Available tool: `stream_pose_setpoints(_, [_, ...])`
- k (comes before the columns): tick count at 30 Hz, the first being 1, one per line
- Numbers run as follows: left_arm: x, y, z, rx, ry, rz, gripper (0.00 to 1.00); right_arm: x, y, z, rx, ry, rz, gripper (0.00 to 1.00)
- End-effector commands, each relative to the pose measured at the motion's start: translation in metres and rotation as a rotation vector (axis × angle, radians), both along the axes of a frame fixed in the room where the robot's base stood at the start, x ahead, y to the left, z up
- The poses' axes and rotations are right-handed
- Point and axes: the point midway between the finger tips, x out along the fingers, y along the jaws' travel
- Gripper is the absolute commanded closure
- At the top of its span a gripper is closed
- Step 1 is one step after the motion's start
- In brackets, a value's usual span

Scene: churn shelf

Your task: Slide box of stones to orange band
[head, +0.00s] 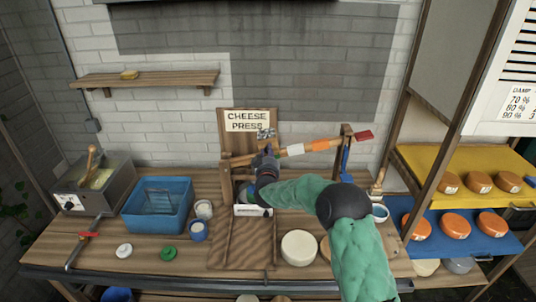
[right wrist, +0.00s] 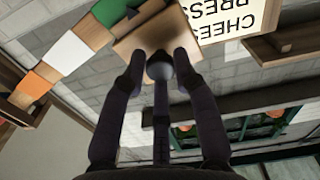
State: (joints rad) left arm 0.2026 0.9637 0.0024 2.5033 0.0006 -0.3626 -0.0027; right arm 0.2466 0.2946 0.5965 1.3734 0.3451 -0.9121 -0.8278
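The box of stones (head: 266,133) is a small box with grey lumps on top, at the left part of the cheese press's lever, near the green band. In the right wrist view its brown underside or side (right wrist: 150,32) lies just beyond the fingertips. The lever carries a white band (head: 295,150), an orange band (head: 322,145) to its right, and a red tip (head: 364,135). My right gripper (head: 265,153) is just below the box. Its two fingers (right wrist: 160,60) stand apart on either side of a dark round knob; whether they touch it is unclear. My left gripper is out of view.
The lever rises to the right past a wooden post (head: 346,150). A "CHEESE PRESS" sign (head: 247,121) is behind the box. A blue tub (head: 157,205) is on the bench at left, and a pale cheese wheel (head: 299,247) lies in front. Shelves with orange cheeses (head: 456,226) stand right.

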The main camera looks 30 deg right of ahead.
Motion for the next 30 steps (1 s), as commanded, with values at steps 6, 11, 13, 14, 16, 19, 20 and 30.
stream_pose_setpoints(6, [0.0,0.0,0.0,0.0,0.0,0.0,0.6,-0.001,-0.001,-0.001,0.002,0.002,-0.001,1.0])
stream_pose_setpoints(11, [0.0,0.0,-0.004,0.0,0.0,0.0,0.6,-0.009,-0.015,0.002,0.003,0.001,-0.005,1.0])
stream_pose_setpoints(13, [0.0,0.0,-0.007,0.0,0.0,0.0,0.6,-0.016,-0.026,0.005,0.002,0.001,-0.007,1.0])
stream_pose_setpoints(14, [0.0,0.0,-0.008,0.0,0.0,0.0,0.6,-0.02,-0.032,0.006,0.002,0.001,-0.009,1.0])
stream_pose_setpoints(16, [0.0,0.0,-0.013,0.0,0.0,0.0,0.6,-0.029,-0.047,0.011,0.002,-0.001,-0.01,1.0])
stream_pose_setpoints(19, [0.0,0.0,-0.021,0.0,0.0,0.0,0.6,-0.044,-0.071,0.017,0.002,-0.001,-0.011,1.0])
stream_pose_setpoints(20, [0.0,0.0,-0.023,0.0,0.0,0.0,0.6,-0.048,-0.078,0.019,0.001,0.0,-0.011,1.0])
stream_pose_setpoints(30, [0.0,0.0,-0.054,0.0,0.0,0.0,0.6,-0.089,-0.143,0.037,0.002,0.003,-0.008,1.0])
